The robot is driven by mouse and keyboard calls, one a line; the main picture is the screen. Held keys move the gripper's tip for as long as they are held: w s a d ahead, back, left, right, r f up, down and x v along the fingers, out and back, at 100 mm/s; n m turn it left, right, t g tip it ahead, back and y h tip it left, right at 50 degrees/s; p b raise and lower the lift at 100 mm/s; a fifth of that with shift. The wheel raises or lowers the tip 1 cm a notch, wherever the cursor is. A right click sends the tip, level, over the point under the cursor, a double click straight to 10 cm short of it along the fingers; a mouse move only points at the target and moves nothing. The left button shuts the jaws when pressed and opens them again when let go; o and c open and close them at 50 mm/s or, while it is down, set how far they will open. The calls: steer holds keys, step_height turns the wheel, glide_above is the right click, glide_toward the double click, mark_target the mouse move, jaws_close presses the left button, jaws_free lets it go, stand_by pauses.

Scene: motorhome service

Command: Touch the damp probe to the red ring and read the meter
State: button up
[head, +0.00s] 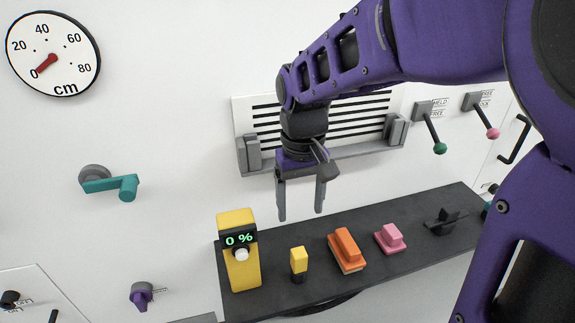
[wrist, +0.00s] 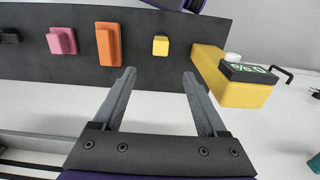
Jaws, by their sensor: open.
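The meter (head: 240,272) is a yellow box with a dark display reading "0 %" and a white knob, standing on a dark shelf. It is also at the right in the wrist view (wrist: 243,95). Right of it stands a small yellow block with a black lower part, which looks like the damp probe (head: 299,260); its yellow top shows in the wrist view (wrist: 160,45). My gripper (head: 300,213) is open and empty, pointing down above the probe and apart from it. Its two fingers show in the wrist view (wrist: 159,74). I see no red ring in either view.
The dark shelf (head: 385,255) also holds an orange block (head: 345,243), a pink block (head: 391,236) and a black knobbed piece (head: 446,219). Behind my gripper is a slatted vent (head: 350,115). A round cm dial (head: 53,53) and teal handle (head: 112,184) are on the left wall.

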mark_target(299, 252)
step_height(299, 252, down, 11)
steer(key=shift+r+b, duration=0.2)
steer(key=shift+b, duration=0.35)
steer(key=shift+s+f+b, duration=0.2)
steer(key=shift+f+b, duration=0.1)
steer(key=shift+f, duration=2.35)
steer(key=shift+c, duration=0.3)
jaws_close()
